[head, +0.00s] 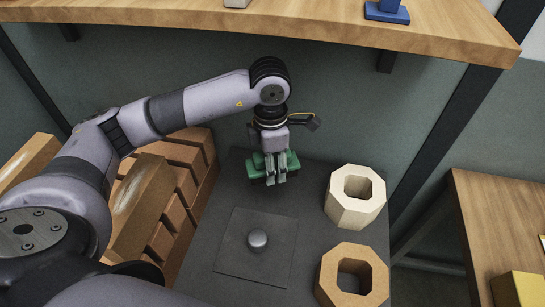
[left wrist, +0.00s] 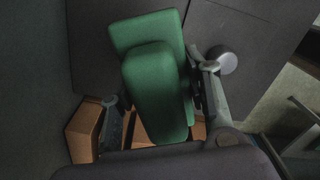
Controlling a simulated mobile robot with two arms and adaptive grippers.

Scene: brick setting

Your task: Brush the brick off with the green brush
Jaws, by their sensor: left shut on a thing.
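The green brush (head: 292,160) is in my left gripper (head: 275,178), which is shut on it above the back of the dark table. In the left wrist view the green brush (left wrist: 158,92) fills the middle, with the fingers on either side. A brown brick (head: 150,207) with a pale, dusty-looking patch lies tilted on the row of bricks at the left, apart from the brush. Another brown brick (head: 28,158) with a pale streak is at the far left, partly hidden by my arm. My right gripper is not in view.
The dark table (head: 215,245) holds a square plate with a round metal knob (head: 257,239). A cream octagonal hollow block (head: 352,211) and an orange one (head: 335,280) stand at its right. A wooden shelf (head: 330,22) overhangs the back. A wooden table (head: 500,215) is at the right.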

